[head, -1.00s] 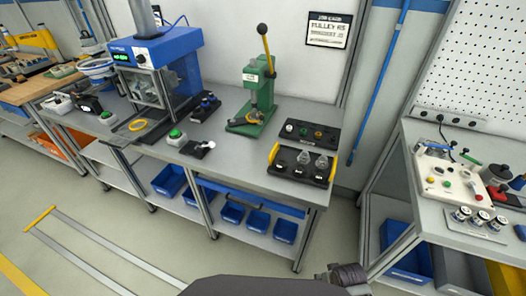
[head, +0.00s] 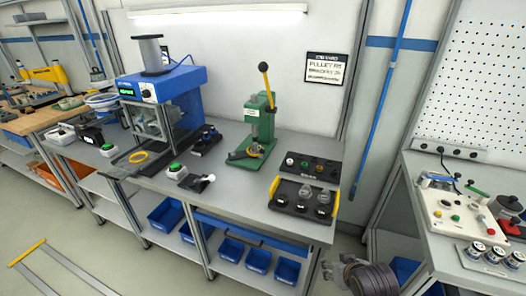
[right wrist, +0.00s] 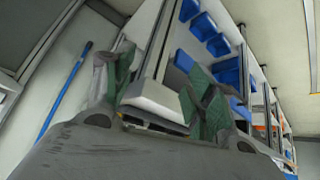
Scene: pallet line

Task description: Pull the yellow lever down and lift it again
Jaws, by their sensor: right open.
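The lever points up, tilted slightly left. My right gripper (head: 331,271) shows at the bottom of the head view, below and right of the press, in front of the bench and well apart from the lever. In the right wrist view its two green-padded fingers (right wrist: 165,98) are spread with nothing held between them. The lever is not seen in the right wrist view. My left gripper is not in view.
Right of the press are a black tray (head: 313,165) and a yellow-handled tray (head: 298,198) with clear pieces. A blue machine (head: 176,82) stands left. Blue bins (head: 231,250) sit on the lower shelf. A second bench (head: 410,190) is at the right, beyond a gap.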

